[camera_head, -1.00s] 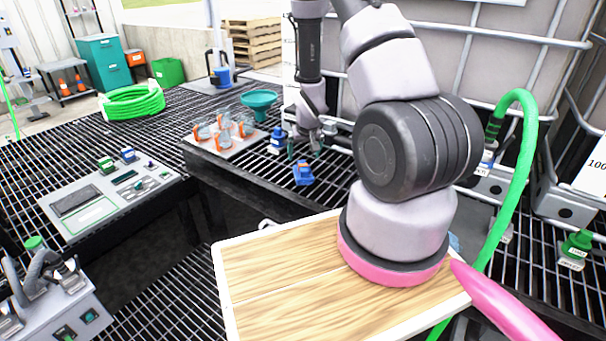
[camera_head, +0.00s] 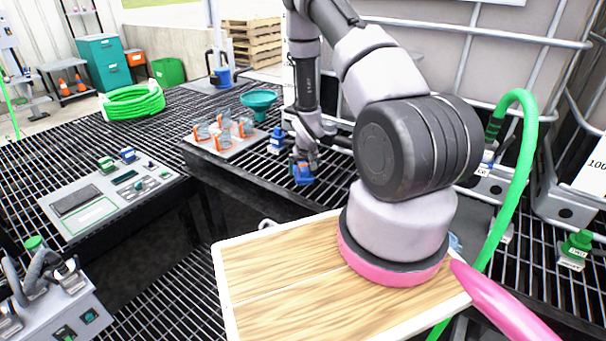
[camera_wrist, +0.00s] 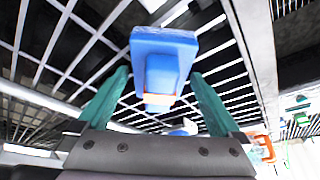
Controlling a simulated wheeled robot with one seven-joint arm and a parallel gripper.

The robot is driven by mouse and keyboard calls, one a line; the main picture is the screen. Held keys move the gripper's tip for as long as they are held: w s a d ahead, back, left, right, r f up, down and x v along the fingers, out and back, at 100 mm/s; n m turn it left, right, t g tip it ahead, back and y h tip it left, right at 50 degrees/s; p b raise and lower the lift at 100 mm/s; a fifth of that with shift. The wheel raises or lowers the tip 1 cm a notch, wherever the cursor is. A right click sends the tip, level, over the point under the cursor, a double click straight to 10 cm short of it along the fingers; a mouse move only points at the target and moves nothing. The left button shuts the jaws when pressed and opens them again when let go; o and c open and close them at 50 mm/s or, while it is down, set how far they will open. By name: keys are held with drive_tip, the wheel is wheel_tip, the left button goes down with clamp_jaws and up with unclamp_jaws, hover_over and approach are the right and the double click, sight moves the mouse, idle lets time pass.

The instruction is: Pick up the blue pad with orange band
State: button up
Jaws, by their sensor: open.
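The blue pad with orange band (camera_head: 303,175) lies on the black grating in the head view, near the grating's front edge. In the wrist view the blue pad (camera_wrist: 164,62) sits between my two green fingers, with a thin orange line near its lower end. My gripper (camera_head: 304,162) is directly over the pad in the head view and partly covers it. In the wrist view my gripper (camera_wrist: 158,95) is open, with a visible gap between each finger and the pad. Whether the fingers reach down to the pad's height is hard to tell.
A tray (camera_head: 226,144) with clear, orange-marked pieces stands to the left. A blue bottle-like item (camera_head: 277,140) and a teal funnel (camera_head: 259,101) stand behind. A wooden-topped board (camera_head: 275,265) lies in front. A green hose (camera_head: 514,190) rises at the right.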

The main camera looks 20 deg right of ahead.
sight(303, 166)
drive_tip(key=shift+c, duration=0.3)
drive_tip(key=c, duration=1.3)
drive_tip(key=shift+o, duration=0.2)
drive_tip(key=shift+r, duration=0.1)
drive_tip(key=shift+s+a+r, duration=0.1)
drive_tip(key=shift+a+r, duration=0.05)
drive_tip(key=shift+r, duration=0.05)
wheel_tip(303, 166, up, 7)
drive_tip(key=shift+f, duration=0.15)
drive_tip(key=s+a, duration=0.5)
drive_tip(key=a, duration=0.3)
drive_tip(key=s+a, duration=0.6)
drive_tip(key=a, duration=0.2)
drive_tip(key=shift+a+f, duration=0.15)
drive_tip(key=shift+a, duration=0.05)
